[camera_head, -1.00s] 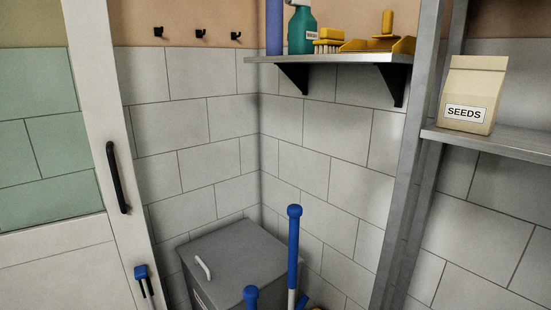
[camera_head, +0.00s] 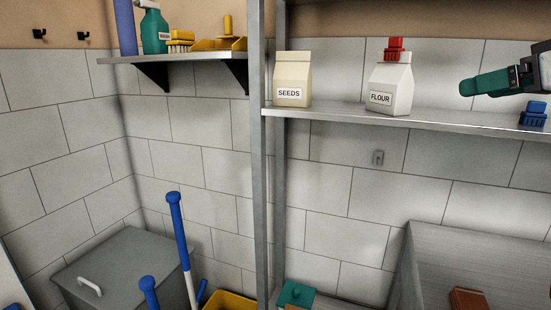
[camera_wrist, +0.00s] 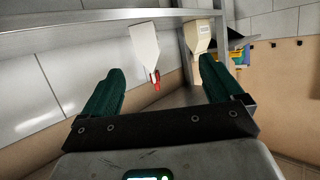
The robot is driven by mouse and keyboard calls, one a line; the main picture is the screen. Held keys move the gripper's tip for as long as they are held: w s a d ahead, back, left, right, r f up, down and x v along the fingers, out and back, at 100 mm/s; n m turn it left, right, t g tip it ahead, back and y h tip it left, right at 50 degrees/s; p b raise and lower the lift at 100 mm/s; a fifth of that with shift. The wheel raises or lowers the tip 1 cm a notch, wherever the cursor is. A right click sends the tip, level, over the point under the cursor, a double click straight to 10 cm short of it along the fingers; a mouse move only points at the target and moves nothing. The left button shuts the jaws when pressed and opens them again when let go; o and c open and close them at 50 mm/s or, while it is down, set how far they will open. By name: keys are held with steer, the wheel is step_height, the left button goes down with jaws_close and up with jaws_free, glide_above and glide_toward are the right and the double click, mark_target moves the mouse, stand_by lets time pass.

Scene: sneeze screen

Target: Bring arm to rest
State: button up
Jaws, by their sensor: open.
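My gripper (camera_head: 492,84) shows at the right edge of the head view, raised in front of the metal shelf, its green fingers pointing left. In the wrist view my gripper (camera_wrist: 160,92) has its two green fingers wide apart with nothing between them. A white flour bag (camera_head: 390,88) with a red clip (camera_head: 395,49) on top stands on the shelf to the left of the gripper. In the wrist view the flour bag (camera_wrist: 145,45) and its red clip (camera_wrist: 155,80) appear beyond the fingers, apart from them. A blue clip (camera_head: 534,113) sits on the shelf below the gripper.
The metal shelf (camera_head: 440,119) also holds a seeds bag (camera_head: 292,80). A metal upright (camera_head: 267,180) stands left of it. A small wall shelf (camera_head: 180,57) carries bottles and brushes. Below are a grey bin (camera_head: 130,265), a blue-topped handle (camera_head: 178,225) and a yellow container (camera_head: 230,300).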

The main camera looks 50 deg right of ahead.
steer(key=w+f+m+t+y, duration=0.1)
steer(key=w+f+y, duration=0.3)
steer(key=w+f, duration=1.2)
steer(key=w+a+f+g+y, duration=0.1)
steer(key=w+a+f, duration=0.4)
steer(key=f, duration=0.5)
steer(key=w+a+f+g+y, duration=0.1)
steer(key=w+a+f+g, duration=0.15)
steer(key=a+f, duration=0.5)
steer(key=s+a+f+n+g+y, duration=0.1)
steer(key=a+f+g, duration=0.1)
steer(key=a+f, duration=0.6)
steer(key=s+a+f+n+g+y, duration=0.1)
steer(key=a+f+g, duration=0.1)
steer(key=a+f, duration=0.6)
steer(key=s+a+f+n+g+h, duration=0.1)
steer(key=s+a+f+n+g, duration=0.3)
steer(key=s+f, duration=0.9)
steer(key=shift+s+a+g+h, duration=0.4)
steer(key=shift+s+a+g, duration=0.1)
steer(key=shift+a, duration=0.1)
